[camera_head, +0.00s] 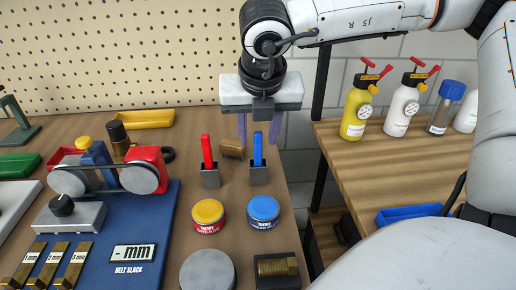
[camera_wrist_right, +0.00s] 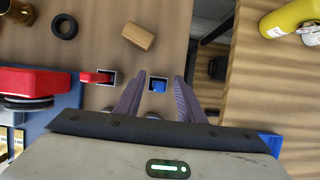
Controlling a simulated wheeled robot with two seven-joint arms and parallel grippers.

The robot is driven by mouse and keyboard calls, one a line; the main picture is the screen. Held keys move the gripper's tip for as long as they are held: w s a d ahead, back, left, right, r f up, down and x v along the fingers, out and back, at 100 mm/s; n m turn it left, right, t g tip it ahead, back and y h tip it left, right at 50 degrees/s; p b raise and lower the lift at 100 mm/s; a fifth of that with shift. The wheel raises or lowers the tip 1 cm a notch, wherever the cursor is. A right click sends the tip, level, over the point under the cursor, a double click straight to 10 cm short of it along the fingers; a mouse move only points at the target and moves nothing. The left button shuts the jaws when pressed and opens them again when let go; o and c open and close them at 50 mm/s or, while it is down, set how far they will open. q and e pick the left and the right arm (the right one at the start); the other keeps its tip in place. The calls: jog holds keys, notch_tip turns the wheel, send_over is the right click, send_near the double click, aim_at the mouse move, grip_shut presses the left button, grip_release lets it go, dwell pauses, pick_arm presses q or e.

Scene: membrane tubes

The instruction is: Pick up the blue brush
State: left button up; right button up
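The blue brush (camera_head: 258,150) stands upright with its handle up in a small grey holder (camera_head: 259,175) near the table's right edge; its lower end is hidden in the holder. My right gripper (camera_head: 258,141) is above it, pointing down, open and empty. In the head view the brush's top shows between the fingertips. In the right wrist view the blue brush (camera_wrist_right: 158,86) also shows between the two open fingers (camera_wrist_right: 160,77), apart from both. My left gripper is out of view.
A red brush (camera_head: 207,152) stands in a similar holder to the left. A wooden brush block (camera_head: 233,149) lies behind. Red and blue tins (camera_head: 263,210) stand in front. A side table with bottles (camera_head: 358,108) is at right, beyond a gap.

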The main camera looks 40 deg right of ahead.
grip_shut()
